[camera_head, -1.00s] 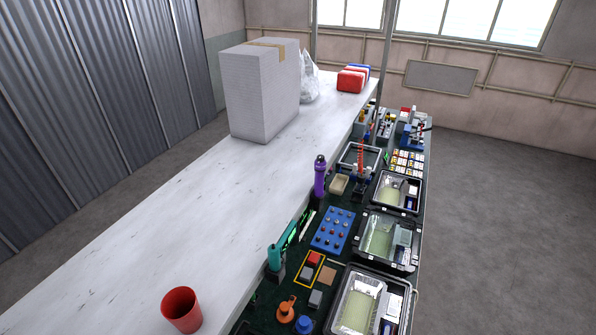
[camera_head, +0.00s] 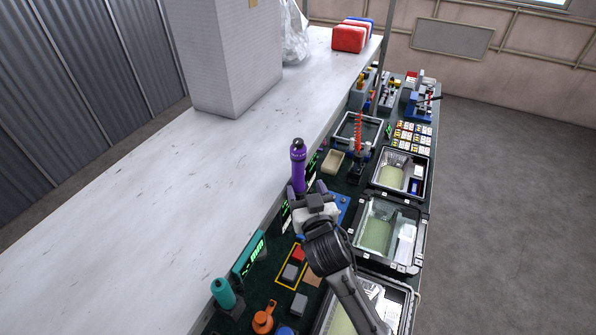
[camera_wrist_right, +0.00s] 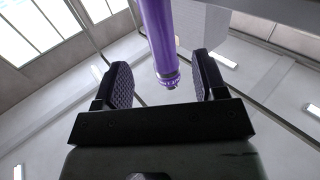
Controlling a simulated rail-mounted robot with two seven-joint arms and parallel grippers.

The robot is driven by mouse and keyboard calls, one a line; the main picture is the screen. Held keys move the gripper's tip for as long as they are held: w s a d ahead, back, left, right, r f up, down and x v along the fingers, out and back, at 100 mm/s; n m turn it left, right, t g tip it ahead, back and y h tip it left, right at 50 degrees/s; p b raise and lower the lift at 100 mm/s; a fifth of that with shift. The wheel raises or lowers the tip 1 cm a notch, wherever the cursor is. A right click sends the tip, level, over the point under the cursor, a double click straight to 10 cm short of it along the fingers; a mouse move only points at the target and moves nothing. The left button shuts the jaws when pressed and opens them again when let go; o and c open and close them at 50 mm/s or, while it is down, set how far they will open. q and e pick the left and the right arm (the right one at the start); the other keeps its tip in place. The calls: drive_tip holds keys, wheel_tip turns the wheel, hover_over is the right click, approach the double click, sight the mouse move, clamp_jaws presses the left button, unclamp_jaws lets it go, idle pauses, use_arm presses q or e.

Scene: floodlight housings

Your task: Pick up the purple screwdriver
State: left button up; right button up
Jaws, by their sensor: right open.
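The purple screwdriver (camera_head: 298,165) stands upright at the edge of the white bench, with a dark collar near its top. My right gripper (camera_head: 307,188) is right by its lower part in the head view. In the right wrist view the purple shaft (camera_wrist_right: 161,40) comes down from the top between the two dark finger pads of the right gripper (camera_wrist_right: 163,85). The fingers are open, with a gap on both sides of the shaft. The screwdriver's lower part is partly hidden by the gripper in the head view. My left gripper is not in view.
A teal screwdriver (camera_head: 224,294) stands nearer on the left. A blue tray (camera_head: 341,203) is partly behind my right arm. Clear-lidded boxes (camera_head: 387,233) line the right side. A tall white box (camera_head: 222,60) stands on the white bench (camera_head: 130,200), whose middle is clear.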

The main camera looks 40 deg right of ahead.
sight(300, 175)
drive_tip(key=x, duration=0.4)
drive_tip(key=shift+p, duration=0.35)
drive_tip(key=p+x, duration=0.2)
drive_tip(key=x, duration=0.1)
drive_tip(key=shift+w+d+r, duration=0.15)
drive_tip(key=shift+w, duration=0.25)
drive_tip(key=shift+w+d, duration=0.35)
drive_tip(key=shift+w, duration=0.3)
drive_tip(key=shift+c, duration=0.4)
drive_tip(key=c, duration=1)
